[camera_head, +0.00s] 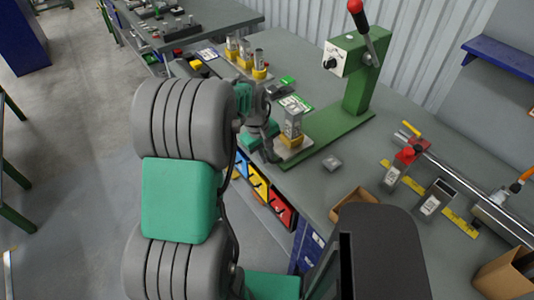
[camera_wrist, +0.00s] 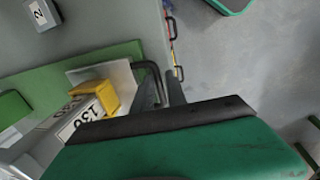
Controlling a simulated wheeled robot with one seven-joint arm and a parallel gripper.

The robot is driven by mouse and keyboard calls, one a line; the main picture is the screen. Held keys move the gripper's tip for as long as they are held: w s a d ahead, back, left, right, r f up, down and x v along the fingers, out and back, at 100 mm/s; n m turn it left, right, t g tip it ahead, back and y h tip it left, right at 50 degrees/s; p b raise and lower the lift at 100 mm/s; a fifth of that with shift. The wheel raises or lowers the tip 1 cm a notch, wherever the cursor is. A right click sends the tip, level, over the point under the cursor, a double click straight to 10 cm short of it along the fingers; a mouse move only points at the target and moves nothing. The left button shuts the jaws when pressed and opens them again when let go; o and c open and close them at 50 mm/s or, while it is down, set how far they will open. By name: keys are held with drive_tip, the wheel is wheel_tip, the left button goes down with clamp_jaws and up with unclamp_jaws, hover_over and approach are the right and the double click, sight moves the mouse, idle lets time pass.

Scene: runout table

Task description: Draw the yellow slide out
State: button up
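A grey plate (camera_wrist: 92,72) carrying a yellow block (camera_wrist: 95,93) lies on the green press base (camera_wrist: 110,52) in the wrist view. A bent black handle (camera_wrist: 153,70) is at the plate's right end. My gripper (camera_wrist: 161,90) is open, its two fingers apart, and the handle appears to run between them; I cannot tell if they touch.
A green press (camera_head: 365,75) with a red-knobbed lever stands behind. Blue, yellow (camera_head: 258,185) and red (camera_head: 281,209) fronts with handles line the table's near edge. Several yellow-based cylinders (camera_head: 260,72) stand at the back. A small grey block (camera_head: 332,163) and an open carton (camera_head: 350,203) are to the right.

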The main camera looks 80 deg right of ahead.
drive_tip(key=shift+o, duration=1.4)
drive_tip(key=shift+w+a, duration=0.1)
drive_tip(key=shift+w, duration=0.05)
drive_tip(key=shift+o, duration=0.4)
wheel_tip(320, 180, up, 8)
drive_tip(key=a+b, duration=0.1)
drive_tip(key=shift+w+f, duration=0.15)
drive_tip(key=shift+w, duration=0.3)
